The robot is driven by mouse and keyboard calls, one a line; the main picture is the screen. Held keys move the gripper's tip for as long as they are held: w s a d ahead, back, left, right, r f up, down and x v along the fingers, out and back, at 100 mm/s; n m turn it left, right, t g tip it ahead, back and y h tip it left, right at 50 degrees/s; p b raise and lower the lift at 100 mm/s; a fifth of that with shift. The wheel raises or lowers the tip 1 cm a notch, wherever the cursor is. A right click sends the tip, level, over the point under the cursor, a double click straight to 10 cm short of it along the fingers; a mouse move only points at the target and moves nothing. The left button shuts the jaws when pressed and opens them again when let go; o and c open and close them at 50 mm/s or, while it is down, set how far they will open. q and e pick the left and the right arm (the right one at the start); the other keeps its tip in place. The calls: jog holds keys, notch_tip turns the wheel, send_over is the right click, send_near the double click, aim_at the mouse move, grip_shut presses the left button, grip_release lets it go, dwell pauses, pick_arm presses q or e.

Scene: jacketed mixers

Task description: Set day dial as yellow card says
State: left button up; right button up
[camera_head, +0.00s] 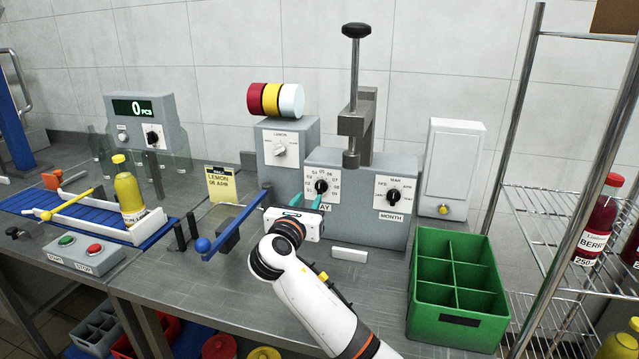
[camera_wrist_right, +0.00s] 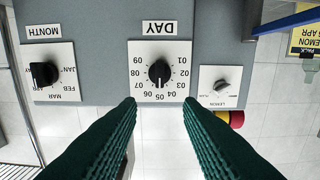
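The yellow card (camera_head: 220,184) stands on the bench at left of the dial box and reads LEMON, 06 APR. It also shows at the upper right of the wrist view (camera_wrist_right: 305,40). The day dial (camera_head: 320,186) is a black knob on a white numbered plate. In the upside-down wrist view the day dial (camera_wrist_right: 159,72) appears to point at about 05. My right gripper (camera_head: 307,200) is open; its teal fingers (camera_wrist_right: 158,104) are spread to either side in front of the dial, apart from the knob. My left gripper is not in view.
The month dial (camera_head: 393,195) is right of the day dial, and the flavour dial (camera_head: 280,149) is upper left. A blue-handled lever (camera_head: 235,228) stands close left of my right gripper. A green crate (camera_head: 458,245) is at right, beside a wire shelf (camera_head: 545,195).

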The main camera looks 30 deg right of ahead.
aim_at(319, 184)
jog(key=x, duration=0.9)
grip_shut()
